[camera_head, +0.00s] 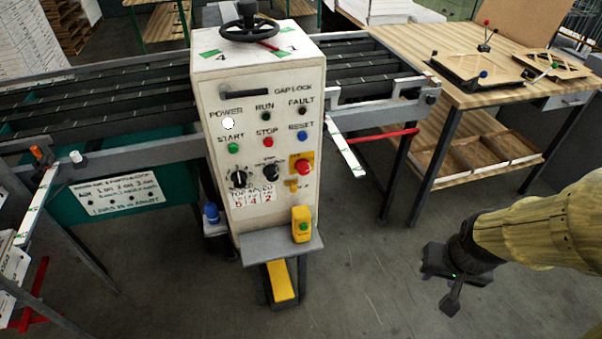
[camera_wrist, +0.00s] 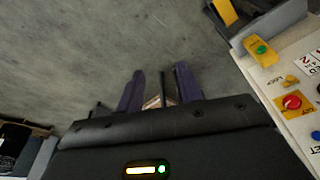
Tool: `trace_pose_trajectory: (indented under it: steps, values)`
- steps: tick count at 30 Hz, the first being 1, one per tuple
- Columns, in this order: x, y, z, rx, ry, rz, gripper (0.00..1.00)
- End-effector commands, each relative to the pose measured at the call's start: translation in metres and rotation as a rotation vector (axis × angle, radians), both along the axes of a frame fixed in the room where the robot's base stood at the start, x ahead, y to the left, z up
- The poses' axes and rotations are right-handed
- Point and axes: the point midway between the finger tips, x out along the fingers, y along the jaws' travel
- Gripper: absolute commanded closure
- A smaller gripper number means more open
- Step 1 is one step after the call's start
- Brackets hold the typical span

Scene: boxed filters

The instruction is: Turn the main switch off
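A white control cabinet (camera_head: 258,100) stands at the centre of the head view. A red knob on a yellow plate (camera_head: 303,167) is low on its right side; the knob also shows in the wrist view (camera_wrist: 291,102). Two black knobs sit left of it, one large (camera_head: 239,179) and one smaller (camera_head: 271,172). I cannot read which is labelled the main switch. The POWER lamp (camera_head: 228,123) glows white. My gripper (camera_head: 447,283) is right of the cabinet, apart from it, over the floor.
A yellow box with a green button (camera_head: 302,225) sits on a grey shelf jutting from the cabinet's base. A yellow pedal (camera_head: 282,282) is beneath. A roller conveyor (camera_head: 95,105) runs behind. A wooden table (camera_head: 500,90) stands right. Floor between cabinet and gripper is clear.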

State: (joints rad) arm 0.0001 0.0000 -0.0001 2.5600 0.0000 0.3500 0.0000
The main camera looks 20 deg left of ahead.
Motion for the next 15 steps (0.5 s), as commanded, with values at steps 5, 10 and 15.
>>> trace_pose_trajectory:
  steps: [5, 10, 15]
  values:
    - [0.003, 0.001, -0.001, 0.0, -0.009, 0.0, 0.44]
    - [0.029, 0.009, -0.012, 0.007, -0.084, 0.001, 0.44]
    - [0.076, 0.033, -0.032, 0.045, -0.244, 0.006, 0.44]
